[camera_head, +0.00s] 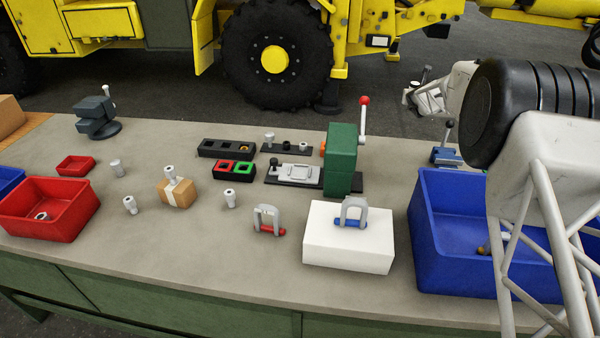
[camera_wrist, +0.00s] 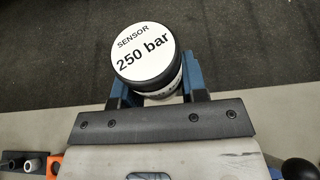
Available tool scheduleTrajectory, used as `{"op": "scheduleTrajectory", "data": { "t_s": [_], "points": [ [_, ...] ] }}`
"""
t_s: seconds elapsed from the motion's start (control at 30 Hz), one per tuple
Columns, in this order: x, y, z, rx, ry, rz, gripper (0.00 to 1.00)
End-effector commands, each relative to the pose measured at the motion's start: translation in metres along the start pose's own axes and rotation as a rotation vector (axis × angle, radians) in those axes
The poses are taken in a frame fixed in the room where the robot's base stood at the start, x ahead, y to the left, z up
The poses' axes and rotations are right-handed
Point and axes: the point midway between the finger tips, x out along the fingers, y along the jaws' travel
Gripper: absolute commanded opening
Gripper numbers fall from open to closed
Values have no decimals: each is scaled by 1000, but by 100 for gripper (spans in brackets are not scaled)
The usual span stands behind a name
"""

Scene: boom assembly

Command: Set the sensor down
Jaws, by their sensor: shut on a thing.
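A round sensor (camera_wrist: 146,54) with a black rim and a white top reading "SENSOR 250 bar" fills the upper middle of the wrist view. My gripper (camera_wrist: 154,88) is shut on it, with a blue finger on either side of its body. The label faces the wrist camera. The sensor's underside is hidden. In the head view my arm reaches in from the right towards the table's far edge; the fingers and sensor are too small there to tell apart.
A green press (camera_head: 341,158) with a red-knobbed lever stands on the table (camera_head: 200,250). A blue fixture (camera_head: 446,156) with a black-knobbed lever is to its right. A blue bin (camera_head: 455,255), white block (camera_head: 345,250) and red bin (camera_head: 60,222) stand nearer the front. Dark floor lies beyond the table.

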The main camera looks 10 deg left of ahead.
Motion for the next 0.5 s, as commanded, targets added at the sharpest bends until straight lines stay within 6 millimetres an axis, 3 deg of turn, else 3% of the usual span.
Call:
{"op": "scheduleTrajectory", "data": {
  "t_s": [0.03,0.2,0.5],
  "points": [
    [-6,0,15,-1,-1,0,12],
    [-22,0,55,-1,-1,0,12],
    [-41,0,100,0,0,0,12]
  ]
}}
